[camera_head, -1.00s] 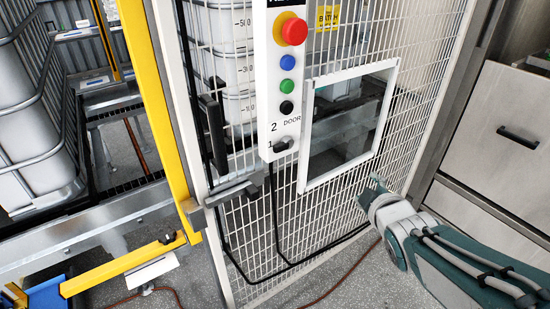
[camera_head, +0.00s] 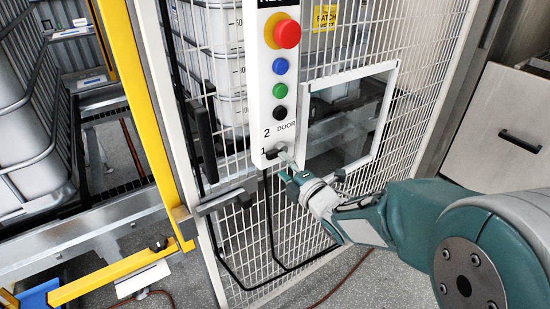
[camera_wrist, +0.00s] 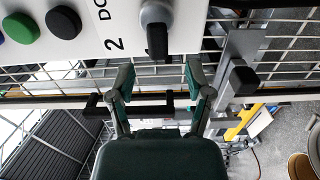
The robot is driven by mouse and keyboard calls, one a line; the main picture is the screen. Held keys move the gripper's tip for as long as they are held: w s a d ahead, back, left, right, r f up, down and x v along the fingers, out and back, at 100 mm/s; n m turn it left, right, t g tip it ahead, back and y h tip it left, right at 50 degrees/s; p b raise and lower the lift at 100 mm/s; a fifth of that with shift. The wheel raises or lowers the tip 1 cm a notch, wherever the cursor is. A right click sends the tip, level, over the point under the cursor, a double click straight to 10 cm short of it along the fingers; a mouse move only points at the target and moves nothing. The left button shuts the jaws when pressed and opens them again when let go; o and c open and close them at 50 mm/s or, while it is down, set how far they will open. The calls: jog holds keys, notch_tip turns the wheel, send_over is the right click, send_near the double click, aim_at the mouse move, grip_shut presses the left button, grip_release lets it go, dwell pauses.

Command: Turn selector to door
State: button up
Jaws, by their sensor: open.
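The selector (camera_head: 276,153) is a grey knob with a black handle at the bottom of the white control panel (camera_head: 258,110). Labels "1", "2" and "DOOR" are beside it; the handle appears to point left, towards "1". In the wrist view the selector (camera_wrist: 157,22) is at the top centre, its black handle pointing down towards my gripper (camera_wrist: 158,82). My gripper's two fingers are apart, with nothing held between them. The handle tip is just beyond the fingertips, roughly centred between them. In the head view my gripper (camera_head: 288,168) is just below and right of the selector and partly overlaps it.
A red button (camera_head: 287,34) and blue, green and black buttons are above on the panel. A white-framed window (camera_head: 392,100) is to the right. A black door handle (camera_head: 203,135) and a grey latch bar (camera_head: 226,201) are to the left. White wire mesh surrounds the panel.

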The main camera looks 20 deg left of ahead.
aim_at(274, 158)
jog(key=x, duration=0.4)
grip_shut()
